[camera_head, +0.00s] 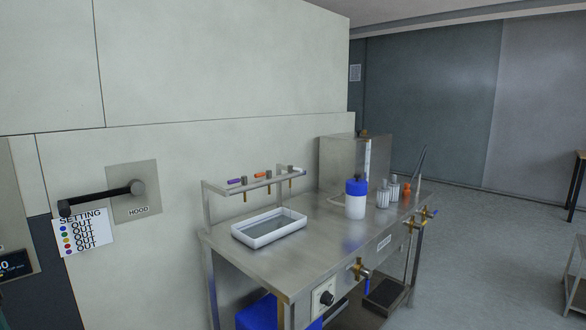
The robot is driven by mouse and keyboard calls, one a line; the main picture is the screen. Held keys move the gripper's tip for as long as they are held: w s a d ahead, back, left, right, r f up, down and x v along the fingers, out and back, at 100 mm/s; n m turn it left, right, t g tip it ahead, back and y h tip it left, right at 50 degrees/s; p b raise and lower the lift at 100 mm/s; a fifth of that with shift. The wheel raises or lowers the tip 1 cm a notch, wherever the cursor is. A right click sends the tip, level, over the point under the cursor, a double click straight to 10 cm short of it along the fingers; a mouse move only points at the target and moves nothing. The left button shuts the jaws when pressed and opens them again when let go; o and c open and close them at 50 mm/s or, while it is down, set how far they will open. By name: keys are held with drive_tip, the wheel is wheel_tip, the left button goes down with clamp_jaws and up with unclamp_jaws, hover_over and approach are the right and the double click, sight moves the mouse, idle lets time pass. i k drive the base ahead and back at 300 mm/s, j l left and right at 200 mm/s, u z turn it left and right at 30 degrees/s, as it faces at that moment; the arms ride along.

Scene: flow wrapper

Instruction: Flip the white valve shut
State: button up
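A raised metal rail (262,181) stands at the back of a steel bench, with several small brass-tipped valves along it. The left valve has a purple handle (234,181) and the middle one an orange handle (260,174). The right valve (291,170) seems to have a pale, perhaps white, handle; it is too small to tell how it is turned. My gripper is not in view.
The steel bench (325,228) holds a white tray (268,240), a blue-capped white bottle (356,199), metal shakers (383,199) and an orange bottle (407,192). Blue-handled brass taps (362,272) stick out in front. A setting sign (83,233) hangs left.

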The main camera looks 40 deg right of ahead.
sight(291, 167)
drive_tip(key=k+l, duration=0.2)
drive_tip(key=l, duration=0.15)
drive_tip(key=k+l+u, duration=0.15)
drive_tip(key=l, duration=0.25)
drive_tip(key=l+u, duration=0.1)
drive_tip(key=l, duration=0.35)
drive_tip(key=k+l+u, duration=0.1)
drive_tip(key=l, duration=0.35)
drive_tip(key=k+l+u, duration=0.1)
drive_tip(key=l, duration=0.35)
drive_tip(key=k+l+u, duration=0.1)
drive_tip(key=l, duration=0.35)
drive_tip(key=k+l+u, duration=0.1)
drive_tip(key=l, duration=0.3)
drive_tip(key=k+l+u, duration=0.1)
drive_tip(key=l, duration=0.35)
drive_tip(key=l+u, duration=0.1)
drive_tip(key=l, duration=0.5)
